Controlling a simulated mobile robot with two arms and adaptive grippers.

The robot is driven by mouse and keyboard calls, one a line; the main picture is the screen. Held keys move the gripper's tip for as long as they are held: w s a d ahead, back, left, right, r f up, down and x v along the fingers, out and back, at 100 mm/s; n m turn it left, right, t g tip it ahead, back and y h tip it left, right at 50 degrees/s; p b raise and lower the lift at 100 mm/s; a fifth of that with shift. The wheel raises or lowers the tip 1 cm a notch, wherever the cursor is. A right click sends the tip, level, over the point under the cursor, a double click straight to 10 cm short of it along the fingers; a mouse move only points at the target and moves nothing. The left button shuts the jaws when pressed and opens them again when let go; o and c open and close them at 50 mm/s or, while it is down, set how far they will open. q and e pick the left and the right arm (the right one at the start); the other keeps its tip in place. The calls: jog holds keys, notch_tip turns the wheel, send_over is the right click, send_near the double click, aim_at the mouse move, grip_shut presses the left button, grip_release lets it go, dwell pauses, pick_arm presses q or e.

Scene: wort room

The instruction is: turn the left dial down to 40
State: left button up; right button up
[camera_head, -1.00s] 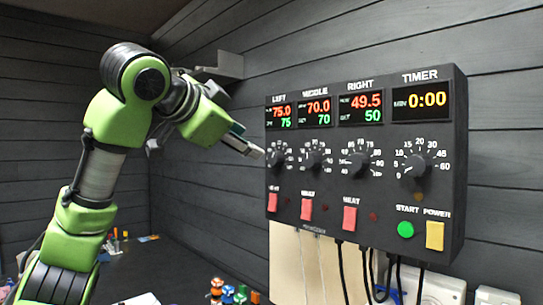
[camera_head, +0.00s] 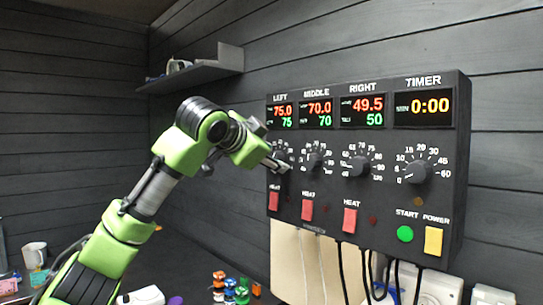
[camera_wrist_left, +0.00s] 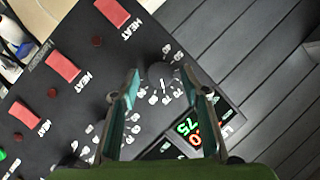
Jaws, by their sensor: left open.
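The left dial (camera_wrist_left: 160,75) is a dark round knob on the black control panel (camera_head: 330,220). In the left wrist view it lies between the two spread fingers of my left gripper (camera_wrist_left: 163,97). In the head view my left gripper (camera_head: 279,166) is at the left dial and hides most of it. I cannot tell whether the fingers touch the knob. The left display (camera_head: 283,115) reads 75.0 in red and 75 in green. My right gripper is not in view.
The middle dial (camera_head: 314,162), right dial (camera_head: 360,166) and timer dial (camera_head: 416,170) are close by on the right. Red heat switches (camera_head: 274,201) sit below. A grey shelf (camera_head: 205,70) hangs behind my arm. Cables (camera_head: 366,275) hang under the panel.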

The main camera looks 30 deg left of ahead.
pick_arm(q)
jog(key=c, duration=1.1)
